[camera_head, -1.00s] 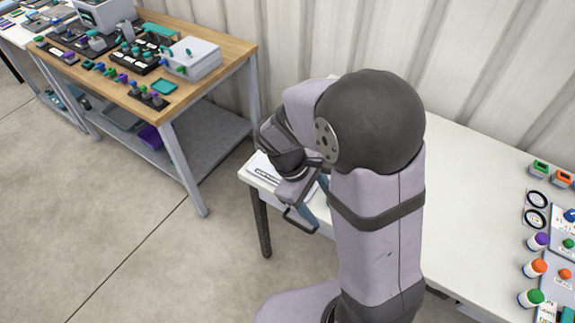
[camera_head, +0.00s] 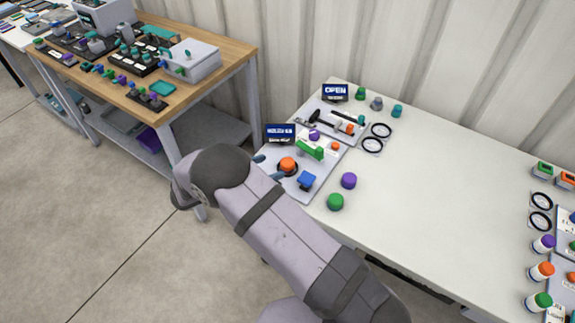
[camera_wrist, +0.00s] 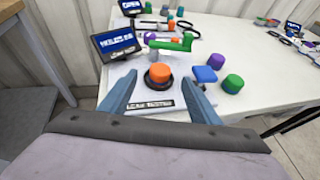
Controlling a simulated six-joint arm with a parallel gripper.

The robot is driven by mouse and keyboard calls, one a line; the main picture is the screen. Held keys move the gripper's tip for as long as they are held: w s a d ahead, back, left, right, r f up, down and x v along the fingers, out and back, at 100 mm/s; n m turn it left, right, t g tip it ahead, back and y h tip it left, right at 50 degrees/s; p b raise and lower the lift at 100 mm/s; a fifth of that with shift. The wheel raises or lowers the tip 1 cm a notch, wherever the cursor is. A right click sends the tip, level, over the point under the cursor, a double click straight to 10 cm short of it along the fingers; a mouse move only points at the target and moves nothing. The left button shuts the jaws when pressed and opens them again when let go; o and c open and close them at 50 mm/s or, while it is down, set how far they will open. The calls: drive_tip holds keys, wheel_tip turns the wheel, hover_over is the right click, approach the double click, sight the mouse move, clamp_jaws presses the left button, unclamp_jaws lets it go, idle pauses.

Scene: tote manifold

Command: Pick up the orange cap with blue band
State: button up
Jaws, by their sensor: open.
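An orange cap (camera_wrist: 159,74) sits in a dark ring on a grey panel, in the middle of the wrist view. It also shows in the head view (camera_head: 288,163). I cannot make out a blue band on it. My gripper (camera_wrist: 158,80) is open and empty, with its two blue-grey fingers on either side of the cap in the picture. In the head view my gripper (camera_head: 268,166) is just left of the cap, at the panel's left edge. I cannot tell how far the fingertips are from the cap.
A green handle (camera_wrist: 174,43) and a sign screen (camera_wrist: 118,41) stand behind the cap. A blue block (camera_wrist: 205,74) and green (camera_wrist: 233,83) and purple (camera_wrist: 231,58) caps lie to its right. A wooden bench (camera_head: 215,62) stands left.

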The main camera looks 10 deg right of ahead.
sight(286, 163)
drive_tip(key=shift+p+x, duration=0.75)
drive_tip(key=shift+x, duration=0.7)
drive_tip(key=shift+f+p+x, duration=0.25)
drive_tip(key=shift+p+x, duration=0.6)
drive_tip(key=shift+x, duration=1.25)
drive_tip(key=shift+s, duration=0.1)
drive_tip(key=shift+c, duration=0.6)
drive_tip(key=c, duration=1)
